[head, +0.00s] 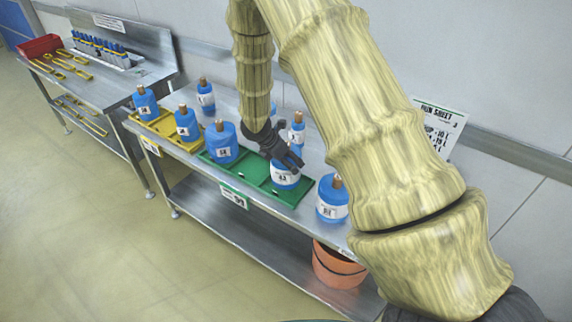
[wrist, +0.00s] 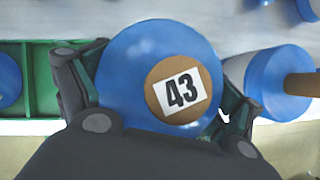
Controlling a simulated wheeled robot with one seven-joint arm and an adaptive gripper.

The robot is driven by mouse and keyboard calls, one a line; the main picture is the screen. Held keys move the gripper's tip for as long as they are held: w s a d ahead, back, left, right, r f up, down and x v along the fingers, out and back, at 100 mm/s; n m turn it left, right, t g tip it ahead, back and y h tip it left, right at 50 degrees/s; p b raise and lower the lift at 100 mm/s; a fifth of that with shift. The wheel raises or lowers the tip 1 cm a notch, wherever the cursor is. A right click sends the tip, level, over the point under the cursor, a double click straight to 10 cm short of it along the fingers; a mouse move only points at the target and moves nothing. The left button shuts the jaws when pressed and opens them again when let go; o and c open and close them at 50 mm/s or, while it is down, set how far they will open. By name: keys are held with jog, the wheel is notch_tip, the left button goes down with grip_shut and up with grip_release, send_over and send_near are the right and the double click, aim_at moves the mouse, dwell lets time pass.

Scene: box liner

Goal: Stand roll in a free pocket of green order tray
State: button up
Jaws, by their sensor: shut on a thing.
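The green order tray (head: 256,178) lies on the metal bench in the head view. One blue roll (head: 222,143) stands in its left pocket, and the middle pocket looks empty. My gripper (head: 285,160) is shut on a blue roll (head: 284,178) at the tray's right pocket. The held roll looks upright; I cannot tell whether its base touches the pocket floor. In the wrist view the held roll (wrist: 140,60) shows its end marked 43 between my two fingers, and part of the green tray (wrist: 42,85) shows at the left.
A yellow tray (head: 165,128) with blue rolls stands left of the green tray. Another blue roll (head: 332,200) stands close on the right, also in the wrist view (wrist: 270,85). More rolls (head: 297,128) stand behind. An orange bucket (head: 338,266) sits below.

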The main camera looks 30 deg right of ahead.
jog(key=shift+w+d+f+p, duration=0.1)
jog(key=shift+f+p, duration=0.25)
jog(key=shift+f, duration=0.55)
jog(key=shift+w+d+f+p, duration=0.1)
jog(key=shift+f+p, duration=0.25)
jog(key=shift+f, duration=0.5)
jog(key=shift+a+f, duration=0.1)
jog(key=o, duration=1.5)
jog(key=shift+o, duration=0.2)
jog(key=shift+s, duration=0.1)
